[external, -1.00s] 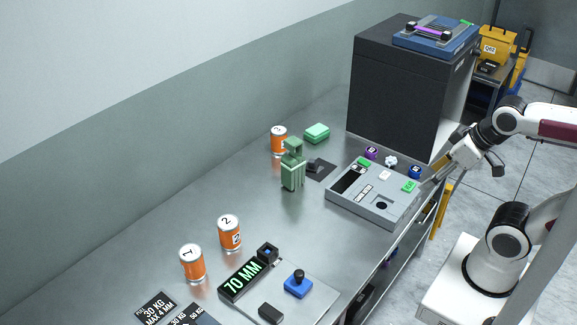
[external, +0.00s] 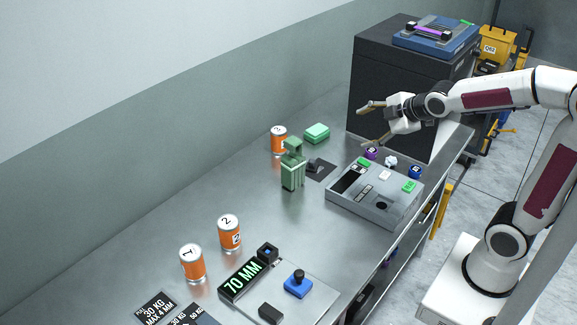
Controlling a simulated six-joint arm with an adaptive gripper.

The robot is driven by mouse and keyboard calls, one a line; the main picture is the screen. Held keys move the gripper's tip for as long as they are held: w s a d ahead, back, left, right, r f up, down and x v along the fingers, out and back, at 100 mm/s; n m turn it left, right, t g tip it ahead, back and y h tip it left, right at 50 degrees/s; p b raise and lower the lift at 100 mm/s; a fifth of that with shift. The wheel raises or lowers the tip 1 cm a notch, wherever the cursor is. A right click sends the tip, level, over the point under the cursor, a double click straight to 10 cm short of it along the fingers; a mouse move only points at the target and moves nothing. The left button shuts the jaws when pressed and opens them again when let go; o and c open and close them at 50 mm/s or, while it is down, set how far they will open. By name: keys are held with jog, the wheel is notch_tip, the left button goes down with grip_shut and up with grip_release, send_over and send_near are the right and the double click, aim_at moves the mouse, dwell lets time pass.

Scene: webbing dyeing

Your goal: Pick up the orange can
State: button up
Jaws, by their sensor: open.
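Several orange cans with silver ends stand upright on the metal table. One can marked 1 (external: 192,264) is at the front left, and a can marked 2 (external: 229,234) stands just behind it to the right. Another orange can (external: 278,139) stands farther back, partly hidden by a green figure-like object (external: 292,167). My gripper (external: 366,126) is open and empty. It is in the air in front of the black cabinet, to the right of the far can and apart from it, with its fingers pointing left.
A grey panel box (external: 375,210) with buttons lies below my gripper. A green block (external: 317,133) sits beside the far can. The black cabinet (external: 385,85) stands at the back right. A 70 MM display (external: 246,275) and blue knob device (external: 298,284) are in front.

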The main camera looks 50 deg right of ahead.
jog(key=w+d+f+n+t, duration=0.2)
jog(key=w+f+n, duration=0.1)
jog(key=w+n, duration=0.55)
jog(key=w+d+f+n+t, duration=0.2)
jog(key=w+f+n, duration=0.25)
jog(key=w, duration=0.75)
jog(key=w+d+f+n+t+y, duration=0.1)
jog(key=w+f+n+t+y, duration=0.1)
jog(key=w+f+n, duration=0.4)
jog(key=n+t+y, duration=0.1)
jog(key=n+t, duration=0.1)
jog(key=n, duration=0.5)
send_near(279, 140)
jog(key=shift+w+d+r, duration=0.9)
jog(key=shift+d+r, duration=0.2)
jog(key=shift+d, duration=0.05)
jog(key=shift+w+a, duration=0.15)
jog(key=shift+w, duration=1.15)
